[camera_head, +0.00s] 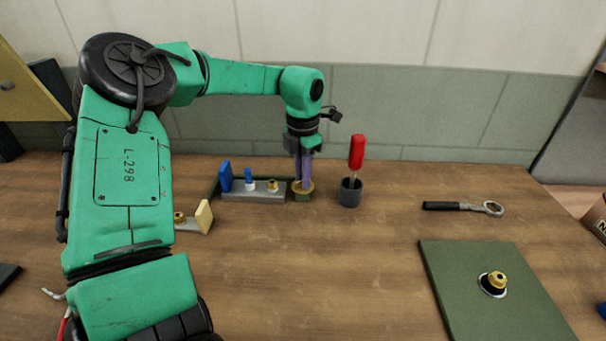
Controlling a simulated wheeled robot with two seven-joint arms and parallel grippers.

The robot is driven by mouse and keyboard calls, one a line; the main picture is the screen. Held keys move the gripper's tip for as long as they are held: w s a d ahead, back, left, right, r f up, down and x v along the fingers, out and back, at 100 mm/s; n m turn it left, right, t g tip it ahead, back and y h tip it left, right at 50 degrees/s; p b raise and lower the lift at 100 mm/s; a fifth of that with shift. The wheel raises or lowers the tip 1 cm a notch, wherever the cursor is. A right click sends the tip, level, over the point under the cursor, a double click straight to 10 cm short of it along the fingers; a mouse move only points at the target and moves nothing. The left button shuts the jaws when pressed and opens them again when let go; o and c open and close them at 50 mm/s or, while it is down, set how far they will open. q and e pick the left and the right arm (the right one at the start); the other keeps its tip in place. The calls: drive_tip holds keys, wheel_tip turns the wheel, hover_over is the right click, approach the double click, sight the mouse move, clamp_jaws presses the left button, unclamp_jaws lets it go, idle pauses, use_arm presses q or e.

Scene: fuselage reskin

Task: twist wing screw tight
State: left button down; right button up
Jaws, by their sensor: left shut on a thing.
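My left gripper (303,172) points straight down at the back middle of the table, its slim purple-grey fingers shut at a brass piece (302,187), which I take to be the wing screw. The brass piece sits at the fingertips, over a small dark green block; its grip area is mostly hidden by the fingers. At the front right, a green panel (470,300) lies flat with a brass fitting (495,281) in a black and white ring. My right gripper is out of view.
Left of the gripper is a grey fixture (250,196) with blue parts and a brass knob. A dark cup (350,196) with a red-handled tool (356,152) stands close on the right. A ratchet wrench (465,207) lies farther right. The front middle of the table is clear.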

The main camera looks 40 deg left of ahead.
use_arm(q)
drive_tip(key=m, duration=0.3)
drive_tip(key=shift+r+m, duration=0.15)
drive_tip(key=shift+m, duration=0.15)
drive_tip(key=m, duration=0.3)
drive_tip(key=shift+m+p, duration=0.3)
drive_tip(key=m, duration=0.3)
drive_tip(key=shift+w+m, duration=0.1)
drive_tip(key=shift+m, duration=0.3)
drive_tip(key=m, duration=0.3)
drive_tip(key=shift+m, duration=0.3)
drive_tip(key=m, duration=0.5)
drive_tip(key=shift+p, duration=0.4)
drive_tip(key=m, duration=0.6)
drive_tip(key=c, duration=0.8)
unclamp_jaws()
